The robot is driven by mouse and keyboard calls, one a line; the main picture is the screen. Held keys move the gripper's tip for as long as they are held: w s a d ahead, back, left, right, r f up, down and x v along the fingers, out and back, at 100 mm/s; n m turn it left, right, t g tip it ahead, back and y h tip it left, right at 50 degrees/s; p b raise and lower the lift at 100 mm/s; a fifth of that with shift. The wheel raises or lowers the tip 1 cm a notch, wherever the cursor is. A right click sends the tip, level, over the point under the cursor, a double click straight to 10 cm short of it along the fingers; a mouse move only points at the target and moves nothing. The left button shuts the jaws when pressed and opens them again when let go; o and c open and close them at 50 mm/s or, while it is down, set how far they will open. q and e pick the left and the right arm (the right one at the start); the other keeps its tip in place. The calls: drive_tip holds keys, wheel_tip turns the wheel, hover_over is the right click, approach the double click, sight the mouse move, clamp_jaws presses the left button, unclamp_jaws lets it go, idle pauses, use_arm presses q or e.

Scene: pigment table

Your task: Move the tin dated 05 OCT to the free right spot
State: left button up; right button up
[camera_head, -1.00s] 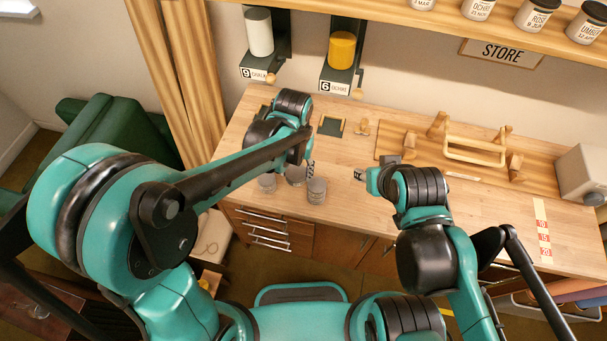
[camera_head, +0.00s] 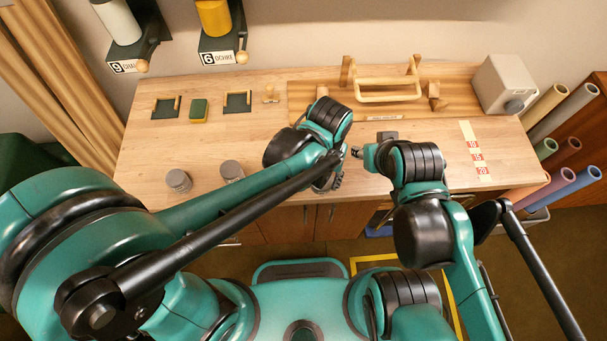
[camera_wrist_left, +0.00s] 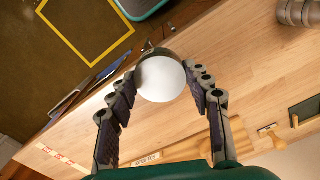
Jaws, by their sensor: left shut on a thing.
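My left gripper (camera_head: 330,182) is shut on a tin near the front edge of the bench. In the left wrist view the tin (camera_wrist_left: 162,79) shows its round white top between the two fingers. In the head view the gripper mostly hides it, and no date on it can be read. Two other grey tins, a left one (camera_head: 178,181) and a right one (camera_head: 231,171), stand on the bench to the left. Their dates cannot be read either. My right gripper (camera_head: 362,155) is just right of the left one; its jaw state is unclear.
The wooden bench (camera_head: 255,110) has a light wooden handle frame (camera_head: 388,97) at the back. A strip with red number labels (camera_head: 476,157) lies right, before a grey box (camera_head: 504,85). Rolled tubes (camera_head: 560,110) stand beyond the right end. Dark pads lie back left.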

use_arm(q)
drive_tip(key=w+a+f+b, duration=0.1)
drive_tip(key=w+a+f, duration=0.2)
drive_tip(key=w+a+f+b, duration=0.1)
drive_tip(key=w+a+f, duration=0.2)
drive_tip(key=w+a, duration=0.1)
drive_tip(key=shift+a+f, duration=0.15)
drive_tip(key=shift+a, duration=0.15)
drive_tip(key=shift+f+b, duration=0.6)
drive_tip(key=shift+f, duration=1.3)
drive_tip(key=shift+f, duration=0.2)
drive_tip(key=o, duration=1.2)
drive_tip(key=shift+c, duration=0.2)
drive_tip(key=shift+r, duration=0.1)
